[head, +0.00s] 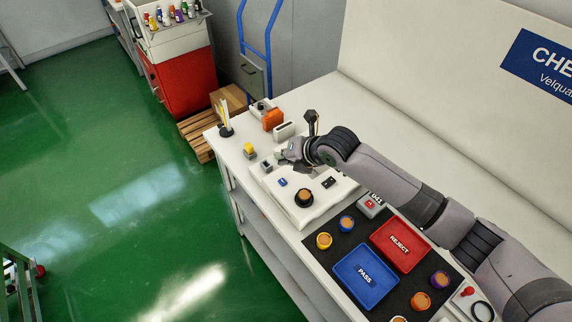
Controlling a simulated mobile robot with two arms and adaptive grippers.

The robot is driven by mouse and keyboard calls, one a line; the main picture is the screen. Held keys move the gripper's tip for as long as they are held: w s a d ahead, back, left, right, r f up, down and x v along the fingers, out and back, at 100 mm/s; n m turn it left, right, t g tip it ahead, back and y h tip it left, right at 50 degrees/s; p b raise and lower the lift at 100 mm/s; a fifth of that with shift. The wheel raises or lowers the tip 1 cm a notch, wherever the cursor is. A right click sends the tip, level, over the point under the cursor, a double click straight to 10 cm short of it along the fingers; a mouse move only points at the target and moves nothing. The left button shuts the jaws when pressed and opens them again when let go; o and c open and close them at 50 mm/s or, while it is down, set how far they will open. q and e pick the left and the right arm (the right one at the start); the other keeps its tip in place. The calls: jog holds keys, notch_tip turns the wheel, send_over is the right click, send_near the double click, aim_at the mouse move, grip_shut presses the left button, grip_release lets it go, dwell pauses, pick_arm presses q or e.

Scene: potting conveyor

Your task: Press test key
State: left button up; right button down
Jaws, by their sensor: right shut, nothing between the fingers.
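A white test unit (316,211) stands on the bench. On it are a small blue key (282,182), a dark round holder (304,197) with an orange-brown top, and a small black panel (328,182). I cannot read any label on the blue key. My right arm reaches in from the right, and my right gripper (285,158) is shut and empty over the back of the unit, behind the blue key and apart from it. The gripper hides part of the unit's back. My left gripper is out of view.
A blue PASS tray (361,290) and a red REJECT tray (414,233) lie on a dark mat with several round pucks around them. A grey counter box (371,203) stands behind. An orange block (272,119) and a yellow-topped item (249,150) stand at the bench's left end.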

jog(key=w, duration=0.1)
jog(key=b, duration=0.6)
send_over(285, 180)
jog(key=shift+n, duration=0.3)
notch_tip(285, 180, down, 7)
jog(key=shift+r, duration=0.2)
jog(key=shift+f+b, duration=0.5)
jog(key=shift+f, duration=0.15)
jog(key=shift+f, duration=0.1)
dwell(0.6)
jog(key=shift+f, duration=0.3)
jog(key=shift+f+b, duration=0.4)
jog(key=shift+b, duration=0.1)
dwell(0.4)
dwell(0.4)
jog(key=shift+r+p, duration=0.7)
jog(key=shift+r, duration=0.15)
